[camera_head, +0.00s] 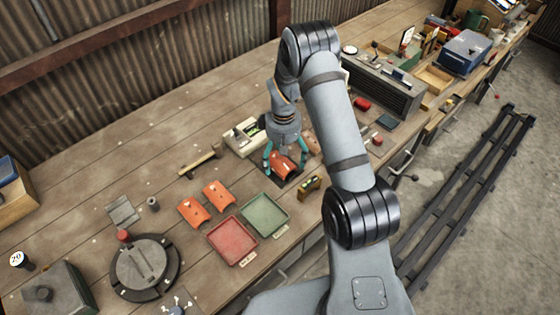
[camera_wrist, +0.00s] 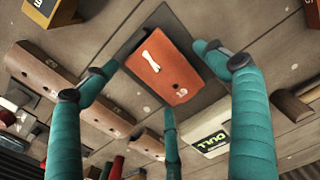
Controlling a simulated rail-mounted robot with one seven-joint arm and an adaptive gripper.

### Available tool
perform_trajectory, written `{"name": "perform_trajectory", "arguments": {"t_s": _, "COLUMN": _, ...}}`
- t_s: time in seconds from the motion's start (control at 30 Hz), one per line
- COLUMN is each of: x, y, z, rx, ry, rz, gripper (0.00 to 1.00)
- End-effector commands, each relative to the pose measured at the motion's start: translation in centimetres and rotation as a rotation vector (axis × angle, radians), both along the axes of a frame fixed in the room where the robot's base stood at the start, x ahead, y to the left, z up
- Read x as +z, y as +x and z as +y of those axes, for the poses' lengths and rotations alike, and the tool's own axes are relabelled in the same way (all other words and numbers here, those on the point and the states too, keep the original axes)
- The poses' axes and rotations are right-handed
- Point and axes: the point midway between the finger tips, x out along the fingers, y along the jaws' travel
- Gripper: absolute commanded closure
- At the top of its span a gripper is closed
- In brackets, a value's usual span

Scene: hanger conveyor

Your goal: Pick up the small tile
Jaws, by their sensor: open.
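An orange curved tile (camera_head: 281,160) lies on a dark square pad (camera_head: 291,180) on the workbench. In the wrist view this tile (camera_wrist: 163,66) shows a white bar mark and small white characters at one end. My gripper (camera_head: 284,169) is above it with teal fingers open and spread around the tile. In the wrist view a finger stands on each side and a third below; I cannot tell whether any touches it. Two more orange tiles (camera_head: 193,210) (camera_head: 217,195) lie to the left on the bench. Which tile is the small one is not clear by size.
A red tray (camera_head: 232,240) and a green tray (camera_head: 265,214) stand front left of the gripper. A yellow-black block (camera_head: 309,188) is close at the front right. A pale box (camera_head: 240,138) and brown tiles (camera_wrist: 46,68) (camera_wrist: 148,142) lie nearby. Bare bench lies back left.

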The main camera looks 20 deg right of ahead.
Motion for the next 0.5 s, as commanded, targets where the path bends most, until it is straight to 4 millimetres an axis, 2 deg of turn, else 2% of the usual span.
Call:
{"name": "perform_trajectory", "arguments": {"t_s": 0.17, "x": -0.03, "y": 0.05, "z": -0.02, "rx": 0.000, "ry": 0.000, "rz": -0.001, "gripper": 0.14}}
{"name": "perform_trajectory", "arguments": {"t_s": 0.5, "x": 0.00, "y": 0.03, "z": -0.01, "rx": 0.000, "ry": 0.000, "rz": -0.001, "gripper": 0.33}}
